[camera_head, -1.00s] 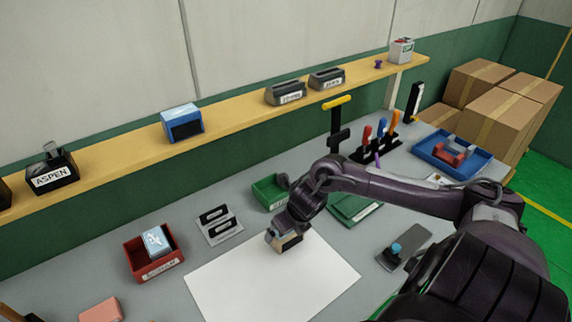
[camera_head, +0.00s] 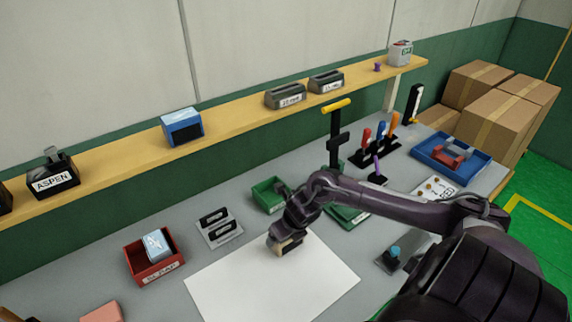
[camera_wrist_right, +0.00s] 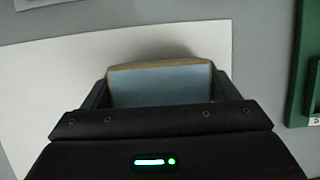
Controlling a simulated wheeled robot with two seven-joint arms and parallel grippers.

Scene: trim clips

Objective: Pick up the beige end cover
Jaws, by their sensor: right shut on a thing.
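The beige end cover (camera_head: 288,248) is between the fingers of my right gripper (camera_head: 285,243), over the upper part of the white sheet (camera_head: 250,290). In the right wrist view the gripper (camera_wrist_right: 165,100) is shut on the cover (camera_wrist_right: 160,65), whose beige rim shows beyond a pale blue-grey face. The white sheet lies below it. I cannot tell whether the cover touches the sheet. My left gripper is not in view.
A red bin (camera_head: 153,270) with a light blue box stands left of the sheet. A green bin (camera_head: 268,195) stands behind my right gripper, and a blue tray (camera_head: 450,155) is at the far right. The sheet's front part is clear.

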